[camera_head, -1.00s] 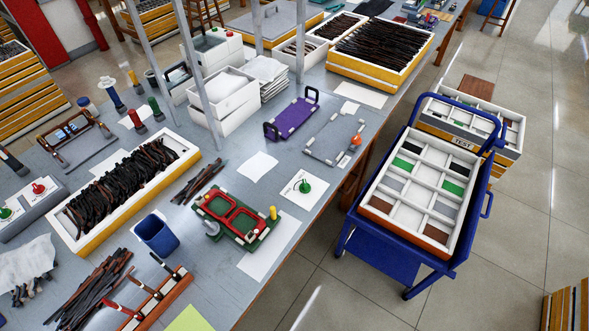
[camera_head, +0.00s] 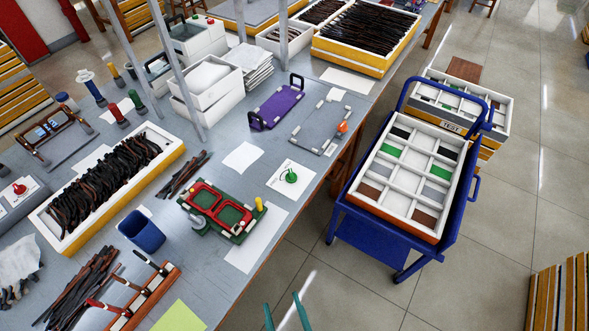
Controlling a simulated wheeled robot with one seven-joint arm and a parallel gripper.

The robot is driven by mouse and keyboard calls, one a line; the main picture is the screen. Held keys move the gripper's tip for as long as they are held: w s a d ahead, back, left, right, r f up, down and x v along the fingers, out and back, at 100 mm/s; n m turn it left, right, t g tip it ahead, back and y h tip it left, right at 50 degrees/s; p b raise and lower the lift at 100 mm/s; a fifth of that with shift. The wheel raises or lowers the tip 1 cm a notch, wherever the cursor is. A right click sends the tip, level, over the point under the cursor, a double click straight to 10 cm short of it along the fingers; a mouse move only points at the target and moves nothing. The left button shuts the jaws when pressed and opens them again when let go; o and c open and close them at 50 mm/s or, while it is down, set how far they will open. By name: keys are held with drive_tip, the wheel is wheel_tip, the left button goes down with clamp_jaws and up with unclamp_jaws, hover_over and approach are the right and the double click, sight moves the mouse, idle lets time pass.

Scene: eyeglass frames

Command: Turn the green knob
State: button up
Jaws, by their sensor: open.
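The green knob (camera_head: 290,177) stands on a white card (camera_head: 283,188) near the right edge of the grey workbench (camera_head: 222,293). My gripper (camera_head: 285,311) shows only as two teal fingertips at the bottom edge of the picture. They are apart, with nothing between them. In the picture they are well below the knob and do not touch it. The rest of the gripper is out of view.
A green fixture with red frames (camera_head: 221,211) and a yellow peg sits left of the knob. A grey plate (camera_head: 320,128) with an orange knob lies behind it. A blue cart (camera_head: 355,228) with a sectioned tray stands right. Floor between bench and cart is clear.

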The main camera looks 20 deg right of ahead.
drive_tip(key=w+d+f+m+g+h, duration=0.1)
drive_tip(key=w+d+f+h, duration=0.1)
drive_tip(key=w+d, duration=0.6)
drive_tip(key=w+d+f+h, duration=0.25)
drive_tip(key=w+d, duration=0.35)
drive_tip(key=w, duration=0.4)
drive_tip(key=w+d+r+m+g+h, duration=0.3)
drive_tip(key=w+d+r+m+h, duration=0.15)
drive_tip(key=w+d, duration=0.35)
drive_tip(key=w+d+r+m+g+h, duration=0.35)
drive_tip(key=w+d+m, duration=0.25)
drive_tip(key=w+d, duration=0.25)
drive_tip(key=m+g+y, duration=0.8)
drive_tip(key=m, duration=0.1)
approach(291, 172)
drive_tip(key=x, duration=0.8)
drive_tip(key=shift+s, duration=0.1)
drive_tip(key=c, duration=1)
